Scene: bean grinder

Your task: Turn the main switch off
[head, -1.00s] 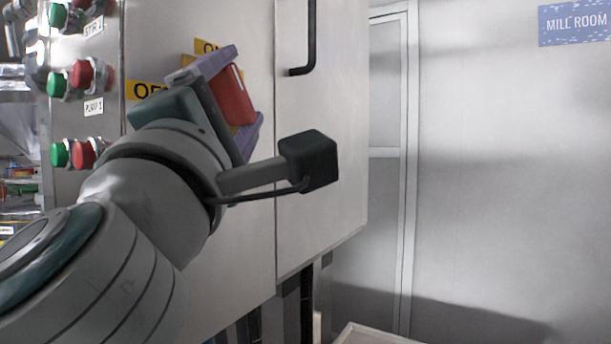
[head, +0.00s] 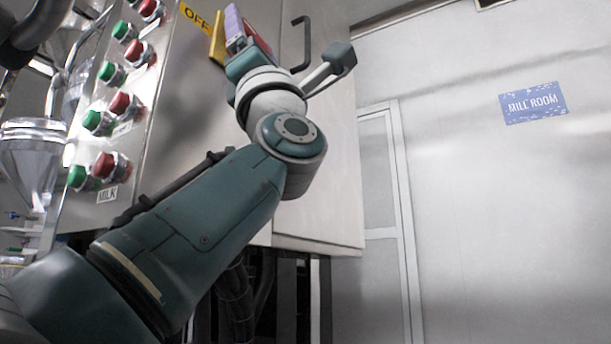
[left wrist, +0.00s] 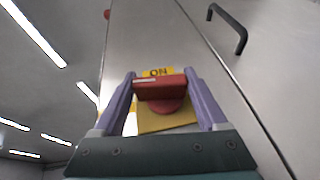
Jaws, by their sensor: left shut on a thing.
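The main switch has a red handle (left wrist: 160,88) over a yellow plate (left wrist: 165,123), with an ON label (left wrist: 158,72) just beyond it in the left wrist view. My left gripper (left wrist: 160,85) has a purple finger at each end of the handle and is shut on it. In the head view my left gripper (head: 240,28) is at the top, with part of the red handle (head: 258,42) and the yellow plate (head: 217,45) showing beside it. An OFF label (head: 194,15) is to its left. The gripper hides most of the switch. My right gripper is not in view.
The switch is on a grey metal cabinet (head: 185,110). Several green and red push buttons (head: 122,103) line its left side face. A black door handle (head: 303,45) is right of my gripper. A MILL ROOM sign (head: 533,103) hangs on the right wall.

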